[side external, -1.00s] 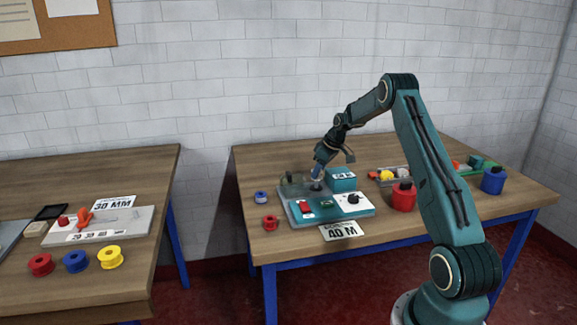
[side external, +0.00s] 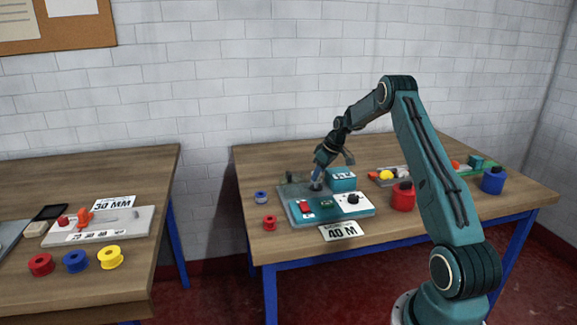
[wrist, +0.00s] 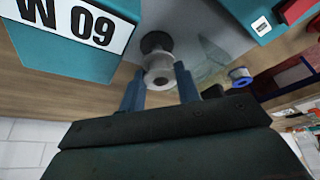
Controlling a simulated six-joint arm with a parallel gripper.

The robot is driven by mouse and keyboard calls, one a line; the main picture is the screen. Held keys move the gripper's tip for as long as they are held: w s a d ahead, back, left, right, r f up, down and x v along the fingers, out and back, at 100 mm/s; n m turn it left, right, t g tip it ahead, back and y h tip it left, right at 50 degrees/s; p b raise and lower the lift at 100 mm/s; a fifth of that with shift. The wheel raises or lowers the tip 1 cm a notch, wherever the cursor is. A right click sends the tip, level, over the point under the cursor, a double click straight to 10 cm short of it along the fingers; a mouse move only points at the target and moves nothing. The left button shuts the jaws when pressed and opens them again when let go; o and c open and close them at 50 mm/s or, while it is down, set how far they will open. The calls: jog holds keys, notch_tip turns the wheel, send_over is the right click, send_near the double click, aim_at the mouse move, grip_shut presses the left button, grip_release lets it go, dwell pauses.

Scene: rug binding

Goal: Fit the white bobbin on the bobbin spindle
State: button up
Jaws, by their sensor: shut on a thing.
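The white bobbin (wrist: 160,72) sits between the two blue fingers of my gripper (wrist: 160,88), which is shut on it. In the wrist view the bobbin lines up with a dark round part (wrist: 156,42) on the grey plate, which looks like the spindle's place. I cannot tell whether the bobbin is around the spindle or just above it. In the side view my gripper (side external: 316,180) points down at the back left of the teal machine (side external: 330,208). The bobbin and spindle are too small or hidden to make out there.
A teal box (side external: 342,180) stands just right of my gripper, and a clear cover (side external: 293,186) just left. A blue spool (side external: 261,197) and a red spool (side external: 269,223) lie left of the machine. A red canister (side external: 403,197) stands to its right.

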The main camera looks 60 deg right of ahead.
jog(key=shift+f, duration=1.4)
jog(key=o, duration=1)
jog(key=shift+o, duration=0.2)
jog(key=shift+d+r, duration=0.1)
jog(key=shift+r, duration=0.05)
jog(key=v, duration=1.3)
jog(key=shift+s+r, duration=0.15)
jog(key=shift+r, duration=0.05)
jog(key=shift+a, duration=0.2)
jog(key=s+a+r, duration=0.1)
jog(key=a+r, duration=0.6)
jog(key=a, duration=0.6)
jog(key=s+a+r, duration=0.2)
jog(key=a+r, duration=0.5)
jog(key=a, duration=0.7)
jog(key=s+a+f, duration=0.1)
jog(key=s+a, duration=0.6)
jog(key=s, duration=0.3)
jog(key=s+a+t, duration=0.1)
jog(key=s+a, duration=0.7)
jog(key=s, duration=0.2)
jog(key=shift+f, duration=0.4)
